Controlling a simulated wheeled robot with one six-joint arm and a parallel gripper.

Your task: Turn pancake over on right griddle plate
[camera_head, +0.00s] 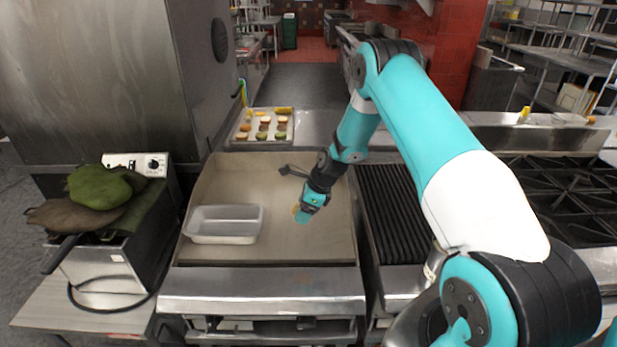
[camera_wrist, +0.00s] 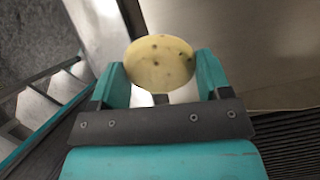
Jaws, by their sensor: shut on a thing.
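The pancake (camera_wrist: 160,62) is a pale yellow disc with small dark spots, its broad face toward the camera in the wrist view. It sits between the two teal fingers of my gripper (camera_wrist: 160,80), which is shut on it. In the head view my gripper (camera_head: 304,212) points down over the right part of the flat griddle plate (camera_head: 300,242). Only a small yellowish edge of the pancake (camera_head: 295,209) shows there beside the fingers. I cannot tell whether it touches the plate.
An empty metal pan (camera_head: 224,226) stands on the plate left of my gripper. A ribbed grill (camera_head: 392,215) lies to the right. A tray of food (camera_head: 242,128) is behind the griddle.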

